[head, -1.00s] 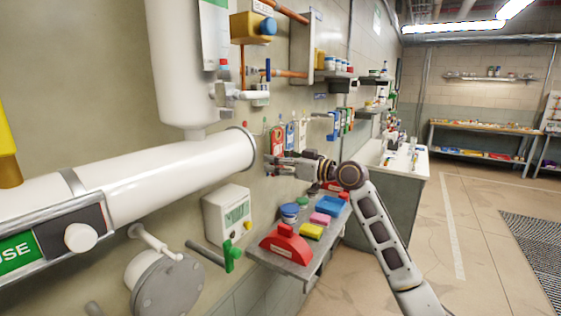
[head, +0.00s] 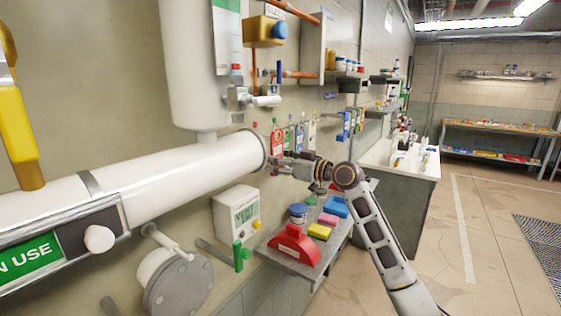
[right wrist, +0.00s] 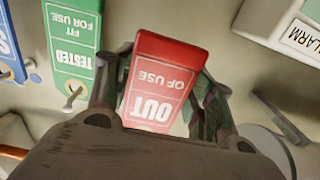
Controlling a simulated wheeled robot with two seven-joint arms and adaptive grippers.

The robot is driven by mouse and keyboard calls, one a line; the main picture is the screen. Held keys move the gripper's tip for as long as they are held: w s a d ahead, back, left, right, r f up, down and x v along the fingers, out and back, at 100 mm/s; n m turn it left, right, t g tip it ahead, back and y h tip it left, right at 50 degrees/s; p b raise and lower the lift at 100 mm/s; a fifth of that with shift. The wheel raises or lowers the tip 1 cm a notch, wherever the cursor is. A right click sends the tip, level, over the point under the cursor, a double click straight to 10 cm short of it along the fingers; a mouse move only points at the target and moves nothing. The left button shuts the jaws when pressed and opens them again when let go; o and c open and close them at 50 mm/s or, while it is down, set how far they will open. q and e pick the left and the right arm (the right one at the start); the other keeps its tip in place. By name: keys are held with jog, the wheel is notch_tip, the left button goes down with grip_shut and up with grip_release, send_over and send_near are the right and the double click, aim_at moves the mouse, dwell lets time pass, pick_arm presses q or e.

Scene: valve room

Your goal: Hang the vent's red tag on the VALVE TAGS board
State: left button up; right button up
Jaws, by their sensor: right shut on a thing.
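The red tag (head: 277,143), lettered OUT OF USE, is held in my right gripper (head: 272,160) near the wall. In the right wrist view the red tag (right wrist: 164,80) stands between the two fingers, its lettering upside down, and the fingers are closed on it. A green TESTED tag (right wrist: 72,50) hangs from a peg beside it, with part of a blue tag (right wrist: 10,45) further left. In the head view this row of tags (head: 299,135) runs along the wall just beyond my gripper. I cannot read a VALVE TAGS title. My left gripper is not in view.
A large white pipe (head: 190,165) ends close to my right gripper. Below are a grey shelf (head: 285,262) with a red block (head: 294,245) and an alarm box (head: 237,217). A counter (head: 400,168) stands further along; the floor to the right is clear.

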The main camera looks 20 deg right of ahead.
jog(key=shift+w+a+f, duration=0.25)
jog(key=shift+w+a, duration=0.35)
jog(key=shift+w, duration=0.15)
jog(key=shift+w+a+f, duration=0.25)
jog(key=shift+w+a, duration=0.3)
jog(key=shift+w, duration=0.2)
jog(key=shift+a+f, duration=0.1)
dwell(0.3)
jog(key=o, duration=0.8)
jog(key=shift+o, duration=0.2)
jog(key=v, duration=1.2)
jog(key=shift+w, duration=0.1)
